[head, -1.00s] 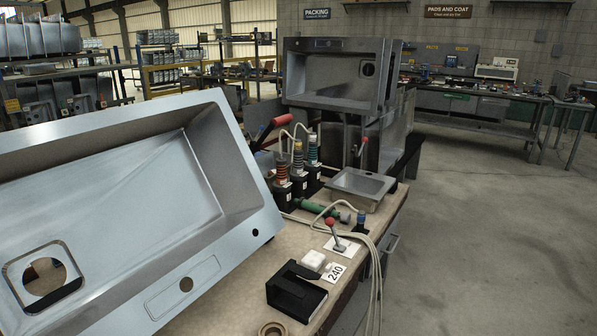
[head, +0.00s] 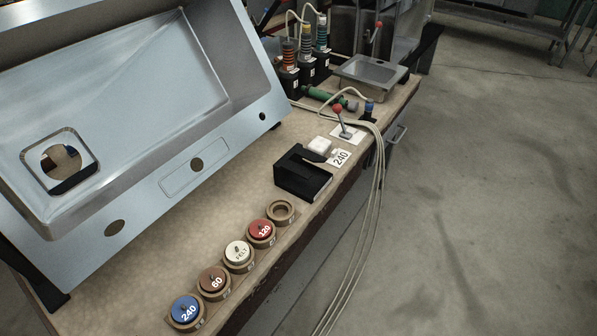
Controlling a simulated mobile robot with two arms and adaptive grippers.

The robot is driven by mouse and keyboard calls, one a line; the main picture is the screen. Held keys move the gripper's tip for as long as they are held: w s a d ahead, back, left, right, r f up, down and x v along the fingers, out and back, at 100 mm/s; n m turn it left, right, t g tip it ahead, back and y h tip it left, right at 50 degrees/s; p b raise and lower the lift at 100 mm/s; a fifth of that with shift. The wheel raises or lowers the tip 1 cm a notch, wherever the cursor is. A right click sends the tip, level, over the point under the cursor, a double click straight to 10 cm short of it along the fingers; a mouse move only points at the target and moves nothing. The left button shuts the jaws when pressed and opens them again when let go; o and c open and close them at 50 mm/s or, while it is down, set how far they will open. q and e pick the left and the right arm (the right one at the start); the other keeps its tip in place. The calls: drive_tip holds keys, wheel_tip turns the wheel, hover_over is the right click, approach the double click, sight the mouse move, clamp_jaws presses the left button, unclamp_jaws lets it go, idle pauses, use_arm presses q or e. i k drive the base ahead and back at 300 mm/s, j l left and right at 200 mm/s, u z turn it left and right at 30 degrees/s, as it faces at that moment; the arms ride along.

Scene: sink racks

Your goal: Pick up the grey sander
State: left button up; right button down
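Three upright tools with coiled, banded bodies stand in black holders at the back of the bench: one with red-orange bands (head: 288,55), one with yellowish bands (head: 306,40), and one with pale and bluish bands (head: 322,36). Pale hoses rise from their tops. A green cylindrical tool (head: 318,94) lies on the bench in front of them. I cannot tell which of these, if any, is the grey sander. Neither of my grippers is in view.
A large tilted steel sink (head: 130,110) fills the left of the bench (head: 125,285). Several numbered discs, including a blue one (head: 186,309), sit along the front.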

sight(305, 60)
drive_tip(key=l+u, duration=0.1)
drive_tip(key=u, duration=0.3)
drive_tip(key=i+l+u, duration=0.35)
drive_tip(key=l, duration=0.3)
drive_tip(key=l+u, duration=0.2)
drive_tip(key=l, duration=0.15)
drive_tip(key=i+l+u, duration=0.2)
drive_tip(key=l, duration=0.15)
drive_tip(key=k, duration=0.05)
